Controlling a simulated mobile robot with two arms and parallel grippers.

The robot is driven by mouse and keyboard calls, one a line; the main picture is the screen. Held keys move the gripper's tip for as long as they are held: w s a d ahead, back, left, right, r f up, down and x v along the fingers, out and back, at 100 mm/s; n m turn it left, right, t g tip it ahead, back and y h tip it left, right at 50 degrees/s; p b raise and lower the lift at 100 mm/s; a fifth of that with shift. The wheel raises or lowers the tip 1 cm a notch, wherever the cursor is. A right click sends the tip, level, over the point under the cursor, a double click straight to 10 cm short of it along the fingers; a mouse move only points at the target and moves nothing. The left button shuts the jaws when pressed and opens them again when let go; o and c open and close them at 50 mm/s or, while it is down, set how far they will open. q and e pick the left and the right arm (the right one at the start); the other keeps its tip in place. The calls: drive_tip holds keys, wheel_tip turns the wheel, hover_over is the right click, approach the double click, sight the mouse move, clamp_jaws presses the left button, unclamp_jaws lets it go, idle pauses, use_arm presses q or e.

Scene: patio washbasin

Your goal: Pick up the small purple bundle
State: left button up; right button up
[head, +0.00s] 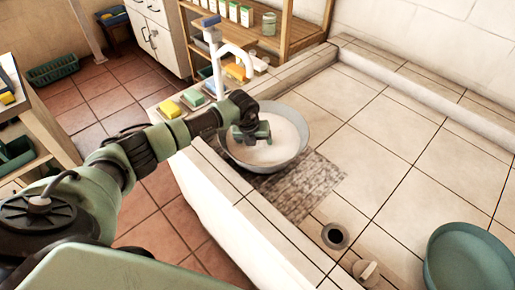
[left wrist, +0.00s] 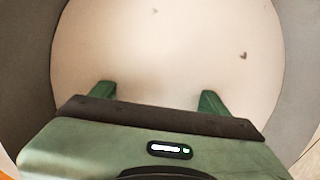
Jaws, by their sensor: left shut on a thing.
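The purple bundle does not show in either view. My left gripper (head: 258,138) reaches down into a round grey metal basin (head: 236,158) holding a pale, cloudy surface (head: 291,132). In the left wrist view, the gripper's two green fingers (left wrist: 157,98) stand apart and their tips are lost in the pale surface. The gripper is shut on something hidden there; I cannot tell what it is. A few dark specks show on the surface. My right gripper is not in view.
A white tap (head: 236,55) stands behind the basin. Yellow and green sponges (head: 170,109) lie to its left. A drain hole (head: 335,236), a plug (head: 366,270) and a teal bowl (head: 465,262) are on the tiled counter, which is clear at the right.

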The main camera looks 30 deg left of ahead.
use_arm(q)
wheel_tip(320, 180, up, 20)
drive_tip(key=b, duration=0.3)
idle(0.5)
